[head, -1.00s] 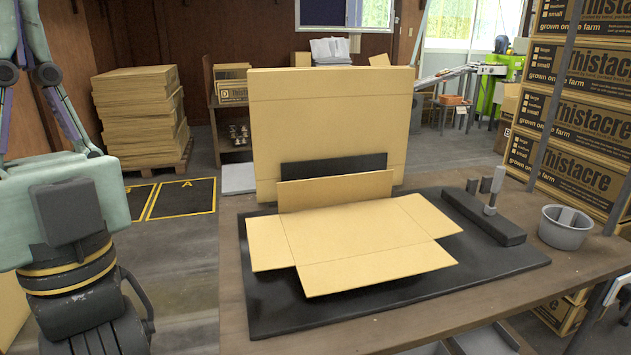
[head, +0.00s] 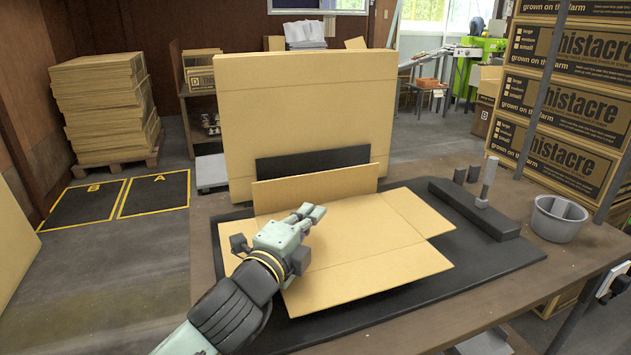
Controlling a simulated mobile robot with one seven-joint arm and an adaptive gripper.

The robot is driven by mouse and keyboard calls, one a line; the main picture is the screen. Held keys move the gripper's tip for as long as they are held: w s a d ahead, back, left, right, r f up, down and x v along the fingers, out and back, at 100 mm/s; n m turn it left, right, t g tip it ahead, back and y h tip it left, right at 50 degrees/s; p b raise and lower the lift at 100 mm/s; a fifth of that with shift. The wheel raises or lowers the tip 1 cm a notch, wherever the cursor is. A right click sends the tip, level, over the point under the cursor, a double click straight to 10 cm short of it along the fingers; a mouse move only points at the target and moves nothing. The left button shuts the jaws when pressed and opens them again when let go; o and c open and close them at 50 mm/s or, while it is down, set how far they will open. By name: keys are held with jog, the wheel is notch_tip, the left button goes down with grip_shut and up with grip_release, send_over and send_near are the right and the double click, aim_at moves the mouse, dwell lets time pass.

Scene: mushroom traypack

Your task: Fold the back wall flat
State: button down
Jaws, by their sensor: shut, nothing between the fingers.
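The cardboard tray blank (head: 355,235) lies on a black mat (head: 490,265) on the table. Its back wall (head: 318,187) stands up at the far edge, in front of a black block (head: 311,164). The right and front flaps lie spread out low. My gripper (head: 316,211) is shut and empty. In the picture it covers the blank's left part, just in front of the back wall's left half. I cannot tell whether it touches the cardboard. The left flap is mostly hidden behind my arm.
A large upright cardboard sheet (head: 305,112) stands behind the back wall. A black bar with a grey-handled tool (head: 486,183) and a grey bowl (head: 558,221) are at the right. Printed boxes (head: 580,60) are stacked at far right. The mat's front right is clear.

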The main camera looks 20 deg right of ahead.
aim_at(329, 176)
jog(key=p+x, duration=0.1)
jog(key=x, duration=0.6)
jog(key=shift+w+d+r+p, duration=0.15)
jog(key=shift+d+p, duration=0.1)
jog(key=shift+p, duration=0.05)
jog(key=w+p, duration=0.1)
jog(key=w, duration=0.2)
jog(key=shift+w, duration=0.7)
jog(key=shift+d+r+p, duration=0.1)
jog(key=shift+p, duration=0.4)
jog(key=shift+w, duration=0.15)
jog(key=shift+n, duration=0.3)
